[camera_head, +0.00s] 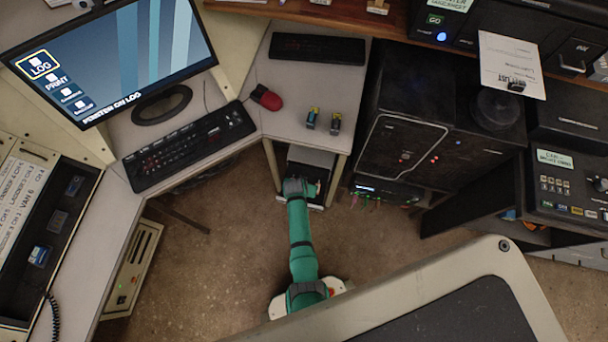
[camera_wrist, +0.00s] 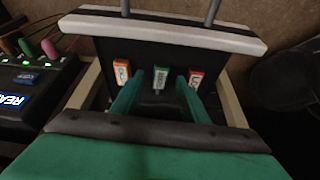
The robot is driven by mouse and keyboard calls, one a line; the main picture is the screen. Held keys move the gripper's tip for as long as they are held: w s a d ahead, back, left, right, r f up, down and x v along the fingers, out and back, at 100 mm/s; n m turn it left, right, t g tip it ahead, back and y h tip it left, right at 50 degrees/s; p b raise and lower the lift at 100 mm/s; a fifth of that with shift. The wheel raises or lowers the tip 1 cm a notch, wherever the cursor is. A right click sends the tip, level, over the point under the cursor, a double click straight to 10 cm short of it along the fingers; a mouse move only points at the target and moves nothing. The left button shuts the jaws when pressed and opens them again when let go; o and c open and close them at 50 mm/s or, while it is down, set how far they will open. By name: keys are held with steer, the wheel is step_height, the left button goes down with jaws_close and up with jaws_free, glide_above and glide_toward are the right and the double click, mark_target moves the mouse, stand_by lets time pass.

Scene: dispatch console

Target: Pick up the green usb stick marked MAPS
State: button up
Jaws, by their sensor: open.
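In the wrist view a green usb stick (camera_wrist: 160,78) with a pale label stands in the front of a black unit (camera_wrist: 148,47), between two orange ones. The lettering on its label is too small to read surely. An orange stick (camera_wrist: 121,72) is to its left and a red-orange stick (camera_wrist: 195,77) to its right. My gripper (camera_wrist: 160,86) is open, with one green finger on each side of the green stick. Whether the fingers touch it cannot be told. In the head view my gripper (camera_head: 298,187) reaches under the desk, and the green stick is not discernible there.
The desk (camera_head: 286,70) overhangs the unit, and its legs stand close on both sides. A device with coloured plugs (camera_wrist: 40,75) is at left in the wrist view. Floor (camera_head: 190,255) is clear at left.

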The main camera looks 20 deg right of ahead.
steer(key=shift+c, duration=0.6)
jaws_close()
steer(key=shift+r, duration=0.15)
